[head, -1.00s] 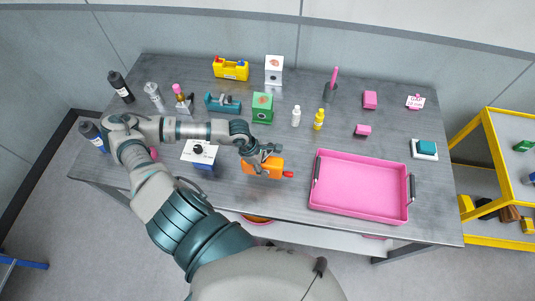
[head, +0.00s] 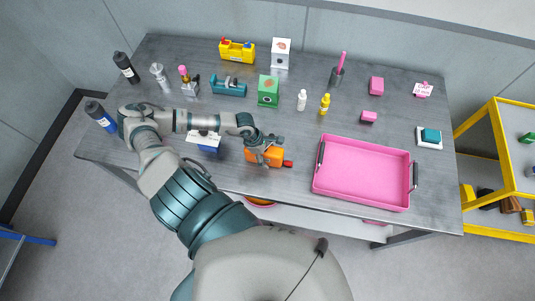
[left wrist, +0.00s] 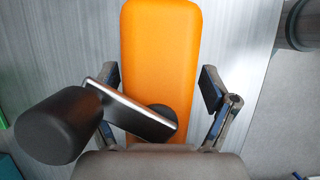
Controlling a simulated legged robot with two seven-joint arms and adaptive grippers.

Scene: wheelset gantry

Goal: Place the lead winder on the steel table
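The lead winder is most likely the orange body (head: 264,157) with a red tip, on the grey steel table (head: 225,168) near its front edge. In the left wrist view its orange body (left wrist: 160,60) runs upright through the picture, with a metal crank and black knob (left wrist: 62,125) at lower left. My left gripper (head: 267,146) is over it and partly covers it. Its fingers (left wrist: 160,95) stand on either side of the body, open, with small gaps showing. My right gripper is not in view.
A pink tray (head: 331,186) lies right of the winder. A white-and-blue box (head: 207,147) stands left, partly behind my arm. A yellow-framed cart (head: 478,121) is at right.

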